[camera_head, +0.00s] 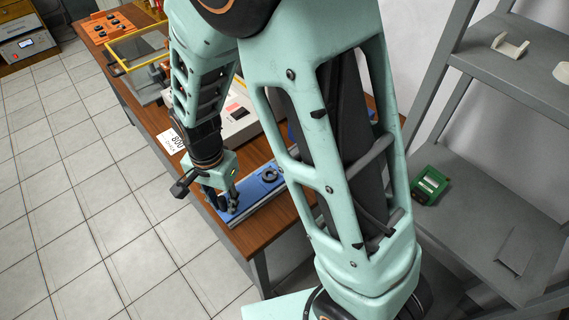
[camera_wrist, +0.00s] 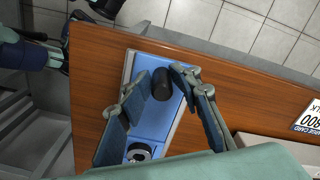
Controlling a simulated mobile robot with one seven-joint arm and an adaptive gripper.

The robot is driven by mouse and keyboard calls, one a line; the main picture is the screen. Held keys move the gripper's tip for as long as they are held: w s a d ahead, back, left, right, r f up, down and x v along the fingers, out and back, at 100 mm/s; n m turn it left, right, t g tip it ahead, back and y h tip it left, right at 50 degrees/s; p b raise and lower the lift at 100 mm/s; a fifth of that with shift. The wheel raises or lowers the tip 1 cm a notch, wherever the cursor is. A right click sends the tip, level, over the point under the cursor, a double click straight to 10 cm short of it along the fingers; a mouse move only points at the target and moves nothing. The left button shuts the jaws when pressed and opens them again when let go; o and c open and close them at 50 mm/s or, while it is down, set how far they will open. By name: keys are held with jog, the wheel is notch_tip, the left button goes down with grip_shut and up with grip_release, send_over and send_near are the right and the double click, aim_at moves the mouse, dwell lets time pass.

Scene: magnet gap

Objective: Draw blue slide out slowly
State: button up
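The blue slide (camera_head: 258,188) is a flat blue plate in a pale metal frame, lying along the front end of the wooden table. In the wrist view the blue plate (camera_wrist: 151,120) carries an upright black knob (camera_wrist: 162,84) and, further down the picture, a round silver-and-black fitting (camera_wrist: 140,152). My gripper (camera_wrist: 162,77) is spread open over the plate, one finger on each side of the black knob. Slim gaps seem to show between fingers and knob; contact is unclear. In the head view my gripper (camera_head: 228,203) is low over the plate's near end, hiding the knob.
The wooden table (camera_head: 142,101) also bears a pale box (camera_head: 238,122), a white number card (camera_head: 172,141), a yellow-framed case (camera_head: 128,50) and an orange panel (camera_head: 105,27). A grey shelf (camera_head: 470,225) with a green device (camera_head: 430,185) stands right. Tiled floor on the left is clear.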

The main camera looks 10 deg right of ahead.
jog(key=shift+r+p, duration=3.2)
jog(key=shift+r, duration=0.9)
